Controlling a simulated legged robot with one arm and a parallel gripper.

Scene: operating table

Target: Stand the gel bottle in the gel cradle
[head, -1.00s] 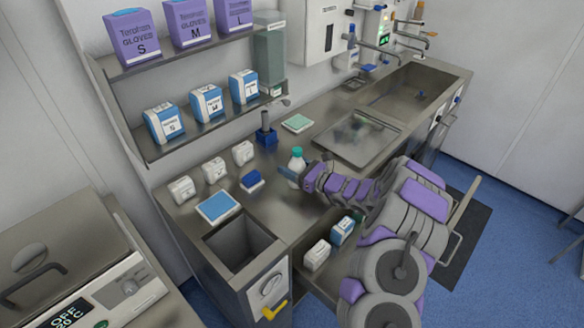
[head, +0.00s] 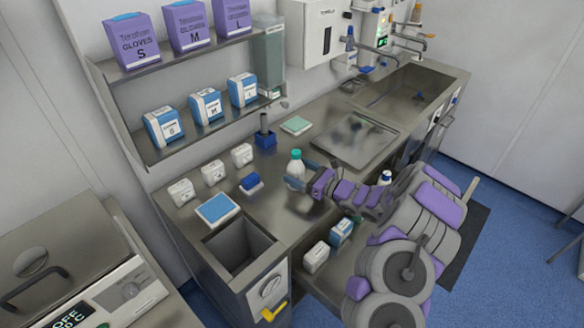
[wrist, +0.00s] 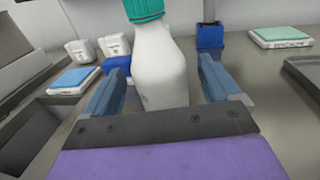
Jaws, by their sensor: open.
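A white bottle with a teal cap (head: 296,167), which I take as the gel bottle, stands upright on the steel counter. In the wrist view the bottle (wrist: 160,62) fills the space between the two blue fingers, with gaps at its sides. My gripper (head: 298,184) is open around its lower part, and its base is hidden. I cannot tell for sure which thing is the gel cradle. A blue holder with a dark upright post (head: 265,138) stands behind the bottle, and a small blue block (head: 251,183) lies to its left.
Several white boxes (head: 213,172) and a blue-topped pad (head: 217,208) lie left, by a sunken bin (head: 238,247). A green pad (head: 296,125) and a steel tray (head: 355,140) lie behind. Another white bottle with a blue cap (head: 385,178) shows beside my arm.

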